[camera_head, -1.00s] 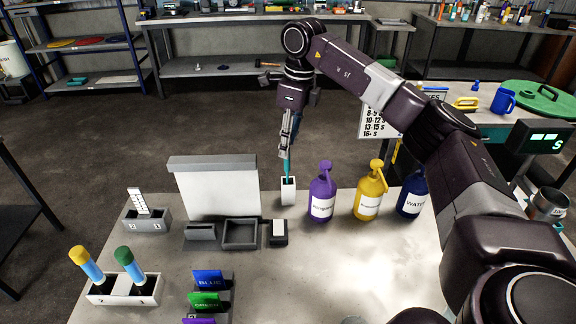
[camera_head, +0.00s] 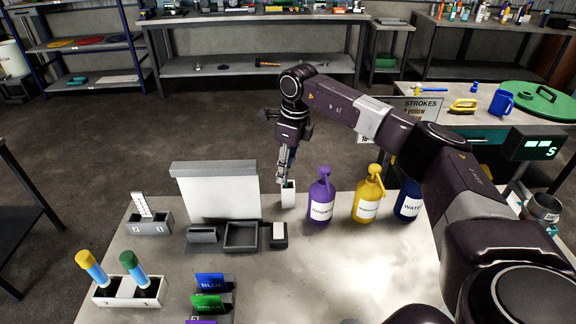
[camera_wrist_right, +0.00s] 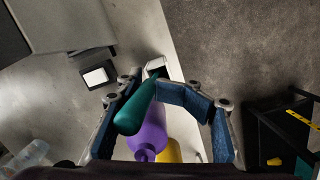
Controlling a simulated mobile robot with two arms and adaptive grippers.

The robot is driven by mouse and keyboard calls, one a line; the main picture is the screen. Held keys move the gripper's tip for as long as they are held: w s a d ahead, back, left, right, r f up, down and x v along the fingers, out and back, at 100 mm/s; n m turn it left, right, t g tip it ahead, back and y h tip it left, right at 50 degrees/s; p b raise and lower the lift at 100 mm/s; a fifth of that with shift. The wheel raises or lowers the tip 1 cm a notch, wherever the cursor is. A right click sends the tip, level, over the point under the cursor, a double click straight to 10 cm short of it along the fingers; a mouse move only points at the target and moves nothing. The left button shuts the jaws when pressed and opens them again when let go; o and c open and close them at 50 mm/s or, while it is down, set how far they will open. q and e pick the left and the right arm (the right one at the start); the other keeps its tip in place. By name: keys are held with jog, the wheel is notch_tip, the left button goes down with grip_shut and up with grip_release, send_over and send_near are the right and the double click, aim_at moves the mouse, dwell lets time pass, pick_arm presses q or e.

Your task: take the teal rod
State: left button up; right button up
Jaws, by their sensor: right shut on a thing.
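The teal rod (camera_wrist_right: 135,112) shows large in the right wrist view, its thick rounded end towards the camera and its thin end reaching to the white holder (camera_wrist_right: 156,66). In the head view the white holder (camera_head: 288,196) stands upright near the table's back edge. My right gripper (camera_head: 284,179) points down at the holder's mouth, with the rod mostly hidden there. In the wrist view the right gripper (camera_wrist_right: 158,112) has its blue-padded fingers around the rod and is shut on it. My left gripper is not in view.
Purple (camera_head: 321,198), yellow (camera_head: 367,196) and blue (camera_head: 407,200) pump bottles stand right of the holder. A grey-and-white panel (camera_head: 215,188) stands to its left, with a small tray (camera_head: 241,236) in front. The table's front middle is clear.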

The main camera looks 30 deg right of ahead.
jog(key=c, duration=0.7)
